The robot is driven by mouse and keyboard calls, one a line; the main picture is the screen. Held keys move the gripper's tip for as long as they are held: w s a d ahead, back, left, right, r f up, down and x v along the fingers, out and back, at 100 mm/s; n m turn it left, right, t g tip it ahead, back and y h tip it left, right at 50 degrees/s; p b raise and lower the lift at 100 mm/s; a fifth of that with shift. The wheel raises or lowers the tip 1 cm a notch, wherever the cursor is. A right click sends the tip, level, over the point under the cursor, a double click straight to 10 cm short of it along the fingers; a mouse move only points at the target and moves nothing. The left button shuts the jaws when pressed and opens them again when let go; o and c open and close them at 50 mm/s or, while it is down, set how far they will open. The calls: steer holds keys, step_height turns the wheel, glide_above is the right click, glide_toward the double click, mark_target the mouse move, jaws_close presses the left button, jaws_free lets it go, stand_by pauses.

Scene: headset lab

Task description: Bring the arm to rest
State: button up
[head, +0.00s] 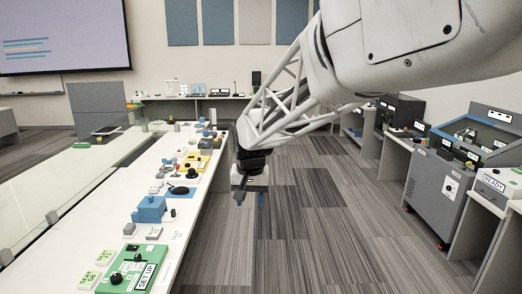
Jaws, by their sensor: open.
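My gripper (249,197) hangs at the end of my arm, left of the picture's middle in the head view. It points down, and its fingers are apart with nothing seen between them. It appears over the carpeted floor, just right of the long white bench (192,214). My arm comes in from the upper right and hides part of the back of the room.
The bench carries a green SET UP box (128,272), a blue block device (150,209), a yellow device (196,163) and several small items. A glass panel (60,185) runs along its left. Grey cabinets (436,190) stand at right. The carpeted aisle (310,225) is clear.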

steer(key=s+d+r, duration=0.2)
steer(key=s+d, duration=1.3)
steer(key=s, duration=0.2)
steer(key=s+d+f, duration=0.2)
steer(key=s+d, duration=0.1)
steer(key=s, duration=0.5)
steer(key=s+d+f+t, duration=0.1)
steer(key=s+d+f, duration=0.1)
steer(key=s, duration=0.6)
steer(key=shift+d+h, duration=0.3)
steer(key=shift+d, duration=0.5)
steer(key=shift+w, duration=0.1)
stand_by(1.2)
